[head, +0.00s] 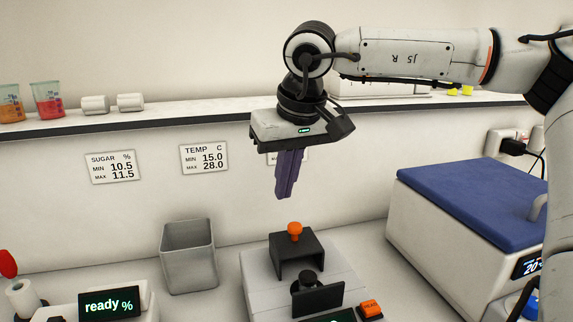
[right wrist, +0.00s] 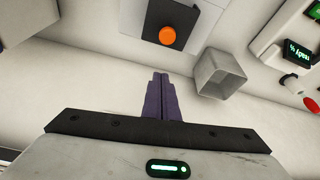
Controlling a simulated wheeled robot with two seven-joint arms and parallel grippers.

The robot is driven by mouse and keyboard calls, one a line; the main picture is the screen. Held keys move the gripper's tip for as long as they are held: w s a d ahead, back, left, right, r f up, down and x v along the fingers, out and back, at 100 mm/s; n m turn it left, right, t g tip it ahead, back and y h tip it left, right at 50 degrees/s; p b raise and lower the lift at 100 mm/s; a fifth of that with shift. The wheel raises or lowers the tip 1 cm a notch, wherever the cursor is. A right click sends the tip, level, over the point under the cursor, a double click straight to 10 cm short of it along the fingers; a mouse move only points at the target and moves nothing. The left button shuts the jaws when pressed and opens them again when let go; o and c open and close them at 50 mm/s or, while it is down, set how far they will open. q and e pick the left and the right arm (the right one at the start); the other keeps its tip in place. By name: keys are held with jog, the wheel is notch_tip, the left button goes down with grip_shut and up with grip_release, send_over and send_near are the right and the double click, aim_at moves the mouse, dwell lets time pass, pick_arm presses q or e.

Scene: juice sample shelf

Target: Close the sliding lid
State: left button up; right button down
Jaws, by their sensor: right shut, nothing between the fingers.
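A black hood (head: 297,256) with an orange knob (head: 294,231) on top stands on a pale instrument (head: 257,284) at the lower middle. It looks like the sliding lid, though no label confirms this. In front of it are a black knob (head: 307,278) and an upright black plate (head: 318,301), with a gap behind them. My right gripper (head: 285,190) points down above and behind the hood, clear of it. Its purple fingers are together and empty. In the right wrist view, the fingertips (right wrist: 161,77) are apart from the orange knob (right wrist: 167,36). My left gripper is out of view.
A grey open bin (head: 188,258) stands left of the instrument. A large box with a blue top (head: 470,200) stands at the right. A shelf (head: 190,123) with beakers runs along the wall behind my gripper. A "ready" display (head: 109,303) is at lower left.

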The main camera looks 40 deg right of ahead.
aim_at(300, 254)
jog(key=shift+s+a+f, duration=0.3)
jog(key=shift+s+f, duration=0.4)
jog(key=shift+f, duration=0.1)
jog(key=shift+s+a+f, duration=0.25)
jog(key=shift+s+f, duration=0.4)
jog(key=shift+f, duration=0.15)
jog(key=s+a, duration=0.1)
jog(key=s, duration=0.1)
jog(key=s+a, duration=0.1)
jog(key=s, duration=0.1)
jog(key=s+a, duration=0.1)
jog(key=s, duration=0.1)
jog(key=shift+s+a+b, duration=0.3)
jog(key=shift+s+b, duration=0.05)
jog(key=shift+s, duration=0.05)
jog(key=shift+f, duration=0.1)
